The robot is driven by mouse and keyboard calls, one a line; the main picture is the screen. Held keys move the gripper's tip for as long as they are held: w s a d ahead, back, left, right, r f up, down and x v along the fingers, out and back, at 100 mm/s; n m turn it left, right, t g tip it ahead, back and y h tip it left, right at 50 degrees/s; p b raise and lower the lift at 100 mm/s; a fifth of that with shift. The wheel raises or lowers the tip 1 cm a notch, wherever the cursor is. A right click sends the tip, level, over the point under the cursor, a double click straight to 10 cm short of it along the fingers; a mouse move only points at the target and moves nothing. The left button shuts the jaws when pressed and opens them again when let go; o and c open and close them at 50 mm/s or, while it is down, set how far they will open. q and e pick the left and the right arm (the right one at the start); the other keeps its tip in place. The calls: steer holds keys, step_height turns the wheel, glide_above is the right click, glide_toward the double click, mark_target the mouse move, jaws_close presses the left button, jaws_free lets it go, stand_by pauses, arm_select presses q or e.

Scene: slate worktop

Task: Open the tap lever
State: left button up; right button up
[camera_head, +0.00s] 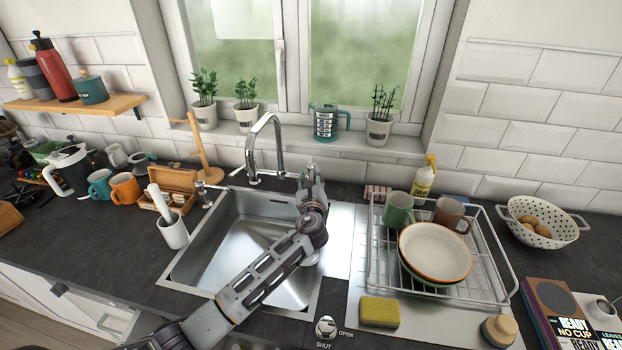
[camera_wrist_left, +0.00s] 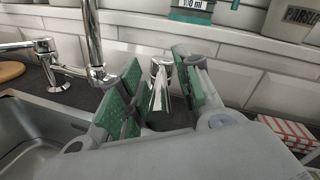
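The chrome tap (camera_head: 266,140) stands behind the sink, with a tall curved spout; its post also shows in the left wrist view (camera_wrist_left: 92,38). A chrome piece that looks like the tap lever (camera_wrist_left: 160,85) stands to the right of the spout, between my left gripper's fingers. My left gripper (camera_head: 312,178) reaches over the sink to this spot and hides the lever in the head view. In the left wrist view my left gripper (camera_wrist_left: 161,78) is open, its green pads on either side of the lever. I cannot tell whether they touch it. My right gripper is out of view.
The sink (camera_head: 225,245) lies beneath my left arm. A dish rack (camera_head: 480,250) with mugs and bowls is to the right. A round knob (camera_head: 326,327) marked SHUT and OPEN is at the front.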

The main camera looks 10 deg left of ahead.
arm_select(q)
steer(key=shift+c, duration=0.2)
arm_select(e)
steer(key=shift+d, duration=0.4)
